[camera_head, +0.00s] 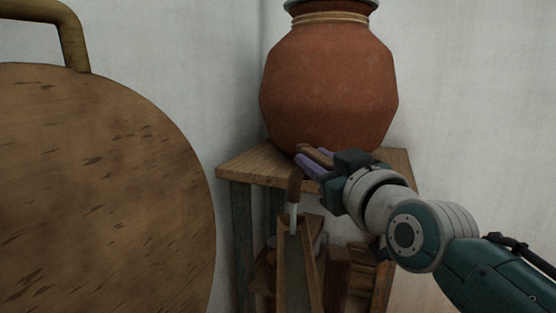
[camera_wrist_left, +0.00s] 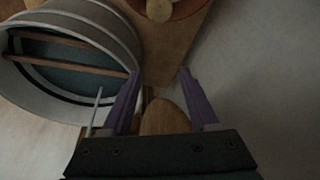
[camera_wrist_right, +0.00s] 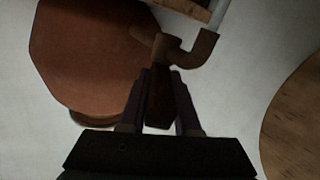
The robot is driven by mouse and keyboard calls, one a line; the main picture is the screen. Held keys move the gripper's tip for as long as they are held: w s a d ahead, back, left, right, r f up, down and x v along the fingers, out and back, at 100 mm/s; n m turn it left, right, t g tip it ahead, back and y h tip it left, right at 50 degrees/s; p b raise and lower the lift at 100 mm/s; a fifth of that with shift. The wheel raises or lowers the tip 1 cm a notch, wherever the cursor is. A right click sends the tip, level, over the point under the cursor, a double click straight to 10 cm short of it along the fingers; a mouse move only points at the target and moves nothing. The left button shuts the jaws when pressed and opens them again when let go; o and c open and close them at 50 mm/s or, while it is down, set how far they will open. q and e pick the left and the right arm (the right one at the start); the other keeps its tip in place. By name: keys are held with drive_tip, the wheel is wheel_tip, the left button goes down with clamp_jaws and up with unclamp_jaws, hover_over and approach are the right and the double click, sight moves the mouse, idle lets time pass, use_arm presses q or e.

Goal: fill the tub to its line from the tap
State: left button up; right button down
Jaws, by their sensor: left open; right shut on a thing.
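The brown tap (camera_wrist_right: 204,47) is at the base of the clay pot (camera_head: 328,88). Its spout (camera_head: 294,186) points down, and a pale stream (camera_head: 293,222) runs from it into a narrow wooden-sided thing with a dark inside (camera_head: 292,262). I cannot tell whether this is the tub; no fill line shows. My right gripper (camera_head: 312,160) is shut on the brown tap handle (camera_wrist_right: 159,98). My left gripper (camera_wrist_left: 160,85) is open in the left wrist view, with a brown rounded piece (camera_wrist_left: 165,117) between its fingers, not gripped. The left gripper is out of the head view.
The pot stands on a wooden stand (camera_head: 245,163) in the wall corner. A large brown disc (camera_head: 100,190) with a brass-coloured bar (camera_head: 72,35) fills the left. A round pale-rimmed thing with slats (camera_wrist_left: 128,42) lies beside my left gripper.

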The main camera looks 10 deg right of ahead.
drive_tip(key=shift+r, duration=0.1)
drive_tip(key=c, duration=0.6)
unclamp_jaws()
drive_tip(key=shift+s+d, duration=0.1)
drive_tip(key=shift+s, duration=0.4)
drive_tip(key=shift+s+d+p, duration=0.25)
drive_tip(key=shift+s+p, duration=0.15)
drive_tip(key=shift+s, duration=1.05)
drive_tip(key=shift+s+d+p, duration=0.2)
drive_tip(key=shift+s+p, duration=0.2)
drive_tip(key=shift+s, duration=1.1)
drive_tip(key=shift+s+d+p, duration=0.25)
drive_tip(key=shift+s+p, duration=0.15)
drive_tip(key=shift+s, duration=1.05)
